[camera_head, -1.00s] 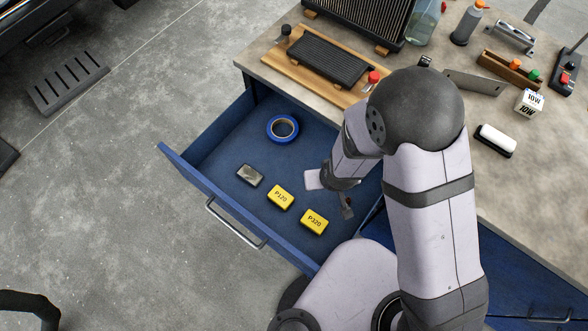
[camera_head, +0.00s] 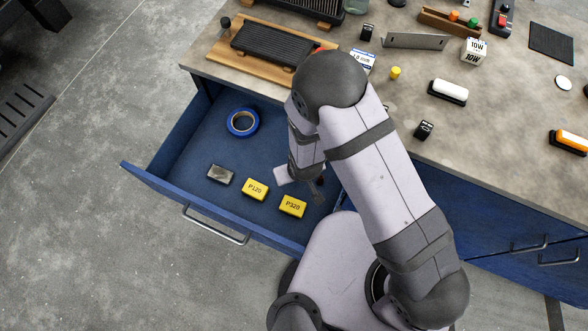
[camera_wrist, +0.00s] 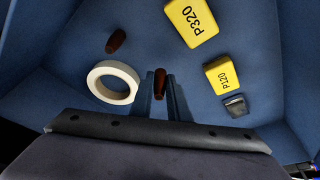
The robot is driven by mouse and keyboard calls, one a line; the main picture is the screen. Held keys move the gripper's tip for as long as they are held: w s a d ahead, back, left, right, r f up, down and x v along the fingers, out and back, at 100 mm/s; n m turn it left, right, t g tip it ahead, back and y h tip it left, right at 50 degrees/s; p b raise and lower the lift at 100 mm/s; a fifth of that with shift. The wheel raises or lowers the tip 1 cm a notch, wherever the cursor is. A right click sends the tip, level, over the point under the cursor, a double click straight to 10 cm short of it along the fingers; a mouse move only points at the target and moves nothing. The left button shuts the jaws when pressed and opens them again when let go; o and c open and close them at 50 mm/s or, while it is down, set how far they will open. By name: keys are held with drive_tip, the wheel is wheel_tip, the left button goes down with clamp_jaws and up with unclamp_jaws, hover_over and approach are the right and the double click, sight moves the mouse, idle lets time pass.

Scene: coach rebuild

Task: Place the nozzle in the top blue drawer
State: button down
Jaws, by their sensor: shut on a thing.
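The top blue drawer (camera_head: 160,178) stands pulled open below the bench top in the head view. My gripper (camera_wrist: 160,84) is low over its right part. It is shut on a small dark reddish-brown piece (camera_wrist: 160,77), which I take for the nozzle. In the head view my arm hides most of the gripper, and I cannot tell whether the held piece touches the drawer floor. A second, similar brown piece (camera_wrist: 116,40) lies on the drawer floor in the wrist view.
In the drawer are a blue tape roll (camera_head: 243,122), a grey block (camera_head: 221,175), yellow blocks P120 (camera_head: 255,189) and P320 (camera_head: 293,206), and a cream roll (camera_wrist: 98,76) close to my fingers. The bench top (camera_head: 440,130) edges the drawer's far side.

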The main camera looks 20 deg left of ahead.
drive_tip(key=shift+f+p, duration=0.35)
drive_tip(key=shift+f, duration=1.7)
drive_tip(key=shift+f, duration=0.1)
drive_tip(key=shift+f, duration=0.1)
drive_tip(key=c, duration=1.7)
unclamp_jaws()
drive_tip(key=shift+r, duration=0.25)
drive_tip(key=p+v, duration=0.9)
drive_tip(key=v, duration=0.3)
drive_tip(key=shift+p, duration=0.3)
